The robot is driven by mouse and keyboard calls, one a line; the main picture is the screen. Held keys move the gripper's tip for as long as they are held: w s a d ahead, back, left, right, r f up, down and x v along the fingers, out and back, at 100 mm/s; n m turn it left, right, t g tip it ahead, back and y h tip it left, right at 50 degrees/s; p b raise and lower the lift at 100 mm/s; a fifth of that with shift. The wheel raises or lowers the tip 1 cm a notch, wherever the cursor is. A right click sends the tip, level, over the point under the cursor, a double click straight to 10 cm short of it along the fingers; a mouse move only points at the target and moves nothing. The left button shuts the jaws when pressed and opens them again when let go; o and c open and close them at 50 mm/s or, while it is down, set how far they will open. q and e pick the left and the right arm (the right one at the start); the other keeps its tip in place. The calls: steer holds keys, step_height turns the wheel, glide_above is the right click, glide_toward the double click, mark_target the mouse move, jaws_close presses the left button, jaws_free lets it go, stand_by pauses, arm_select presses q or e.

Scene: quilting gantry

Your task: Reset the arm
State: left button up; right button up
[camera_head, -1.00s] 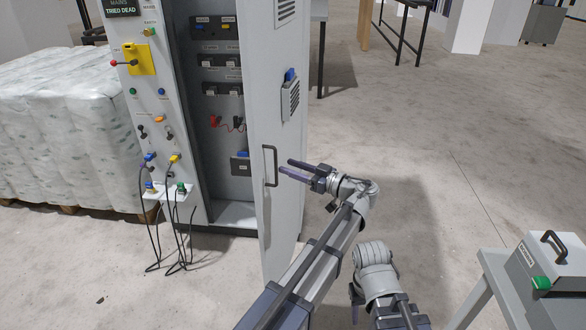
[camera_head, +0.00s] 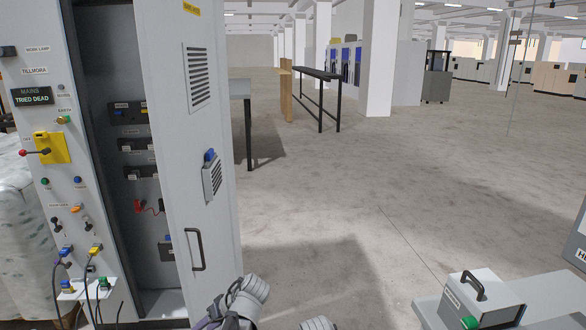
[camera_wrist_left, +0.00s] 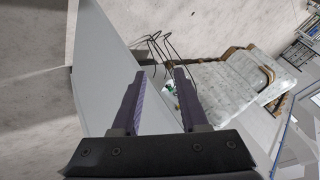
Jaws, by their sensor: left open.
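My left gripper (camera_wrist_left: 159,72) is open and empty in the left wrist view, its two dark purple fingers apart. The cabinet's pale door panel lies beside it there, and I cannot tell whether they touch. In the head view, part of my left arm (camera_head: 245,297) shows at the bottom edge, just right of the cabinet door's lower part. A small grey piece of my other arm (camera_head: 318,323) shows at the bottom edge; my right gripper is out of view.
The control cabinet (camera_head: 62,185) stands at left with its door (camera_head: 205,130) open and a dark handle (camera_head: 196,249) on it. Cables (camera_head: 88,300) hang from its front. A grey box with a handle (camera_head: 480,300) sits on a bench at lower right. The floor between is clear.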

arm_select(q)
steer(key=s+d+f+m+h, duration=0.5)
steer(key=s+d+m+h, duration=0.15)
steer(key=s+h, duration=0.2)
steer(key=s+d+r+m+g+y+p, duration=0.1)
steer(key=s+d+r+m+p, duration=0.1)
steer(key=d, duration=0.4)
steer(key=s+d+r+m+p, duration=0.1)
steer(key=s+d+r+p, duration=0.3)
steer(key=d+r+p, duration=0.1)
steer(key=shift+s+d+r+m+g+y+p, duration=0.15)
steer(key=shift+d+r+m+g+y+p, duration=0.25)
steer(key=shift+p, duration=0.1)
